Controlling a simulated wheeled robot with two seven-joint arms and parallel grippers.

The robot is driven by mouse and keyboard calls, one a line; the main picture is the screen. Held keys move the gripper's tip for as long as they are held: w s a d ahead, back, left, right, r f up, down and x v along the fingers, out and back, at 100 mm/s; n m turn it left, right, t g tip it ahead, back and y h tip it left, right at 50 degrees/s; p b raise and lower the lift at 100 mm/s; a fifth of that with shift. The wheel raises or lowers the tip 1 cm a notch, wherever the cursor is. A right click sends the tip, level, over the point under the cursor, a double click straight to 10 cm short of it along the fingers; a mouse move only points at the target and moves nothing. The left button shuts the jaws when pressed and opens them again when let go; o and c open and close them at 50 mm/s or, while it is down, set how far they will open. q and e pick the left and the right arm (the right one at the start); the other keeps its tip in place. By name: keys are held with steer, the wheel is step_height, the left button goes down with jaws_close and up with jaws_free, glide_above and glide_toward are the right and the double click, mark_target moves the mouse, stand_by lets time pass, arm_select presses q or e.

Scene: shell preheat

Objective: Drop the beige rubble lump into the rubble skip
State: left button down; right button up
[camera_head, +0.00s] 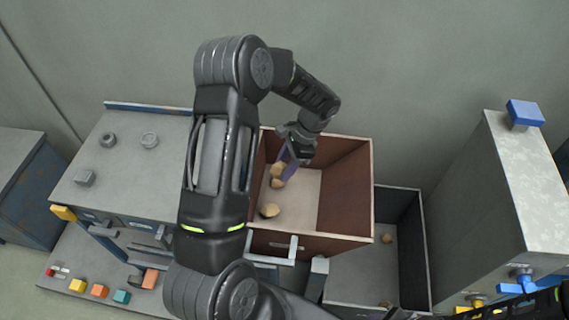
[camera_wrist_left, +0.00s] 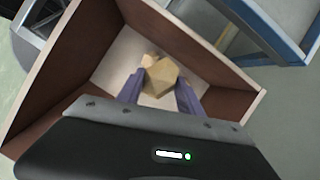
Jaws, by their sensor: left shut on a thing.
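My left gripper (camera_head: 289,163) reaches over the brown-walled box (camera_head: 345,190), its purple fingers pointing down inside the walls. It is shut on a beige rubble lump (camera_head: 279,170). In the left wrist view the lump (camera_wrist_left: 160,79) sits between the two fingertips, with part of another lump (camera_wrist_left: 149,60) beyond it. In the head view a second lump (camera_head: 277,183) shows just below the held one, and a third (camera_head: 270,210) lies on the box floor. No label shows which container is the rubble skip. My right gripper is not in view.
A dark-walled bin (camera_head: 410,240) with small beige lumps stands right of the box. A tall grey cabinet (camera_head: 480,200) is farther right. A grey bench (camera_head: 115,165) with coloured buttons is at left. My left arm hides part of the bench and box.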

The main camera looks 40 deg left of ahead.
arm_select(q)
steer(key=shift+f, duration=0.15)
steer(key=c, duration=0.7)
jaws_free()
steer(key=b+v, duration=0.1)
steer(key=v, duration=0.7)
steer(key=shift+f, duration=0.1)
stand_by(0.4)
